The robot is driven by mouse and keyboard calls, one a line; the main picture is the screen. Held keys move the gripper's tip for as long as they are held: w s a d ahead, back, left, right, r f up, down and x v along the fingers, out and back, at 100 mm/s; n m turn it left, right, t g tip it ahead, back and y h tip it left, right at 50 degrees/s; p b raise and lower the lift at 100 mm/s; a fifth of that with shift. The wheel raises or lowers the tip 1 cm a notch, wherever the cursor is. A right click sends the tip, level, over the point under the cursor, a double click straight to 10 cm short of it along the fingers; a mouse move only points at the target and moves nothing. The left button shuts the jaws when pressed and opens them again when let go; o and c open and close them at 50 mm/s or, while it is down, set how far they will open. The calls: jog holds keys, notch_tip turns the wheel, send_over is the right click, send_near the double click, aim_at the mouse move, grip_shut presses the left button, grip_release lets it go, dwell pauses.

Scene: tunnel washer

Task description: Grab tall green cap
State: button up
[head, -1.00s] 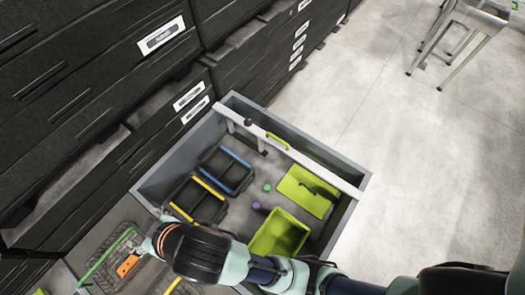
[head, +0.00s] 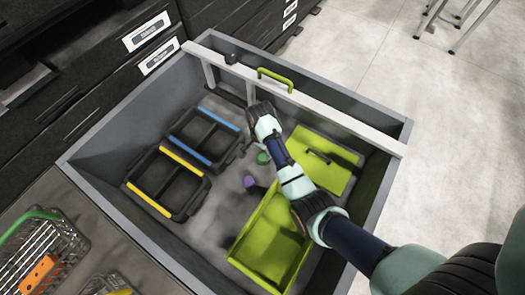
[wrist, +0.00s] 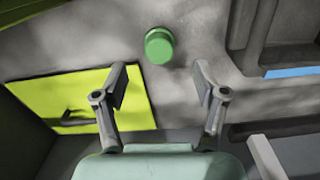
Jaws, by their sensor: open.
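A green cap (head: 263,158), a small round cylinder, stands on the grey floor of the open drawer, left of the lime-green lid. In the wrist view the green cap (wrist: 159,46) is just beyond the gap between my fingertips, near the middle, with clear floor around it. My gripper (wrist: 160,69) is open and empty, its fingers on either side of the line to the cap and not touching it. In the head view my wrist is above the cap, and the fingers are small and partly hidden there.
A purple cap (head: 250,182) stands near the green one. A lime-green box (head: 268,250) and flat lid with handle (head: 322,160) lie to the right. Black crates with blue (head: 203,138) and yellow (head: 168,185) edges stand left. Drawer walls (head: 115,148) enclose all; a wire basket (head: 40,245) is outside.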

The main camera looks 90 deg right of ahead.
aim_at(262, 157)
notch_tip(262, 157, down, 3)
jog(key=shift+r+b, duration=0.2)
jog(key=shift+b, duration=0.5)
jog(key=f+b, duration=0.2)
jog(key=f, duration=0.1)
jog(key=f+b, duration=0.2)
jog(key=shift+s+d+f, duration=0.1)
jog(key=shift+s+d, duration=0.1)
jog(key=shift+s, duration=0.1)
jog(key=shift+c, duration=0.5)
jog(key=c, duration=1.1)
jog(key=shift+r, duration=0.2)
jog(key=shift+c, duration=0.2)
notch_tip(262, 157, up, 20)
jog(key=p, duration=1)
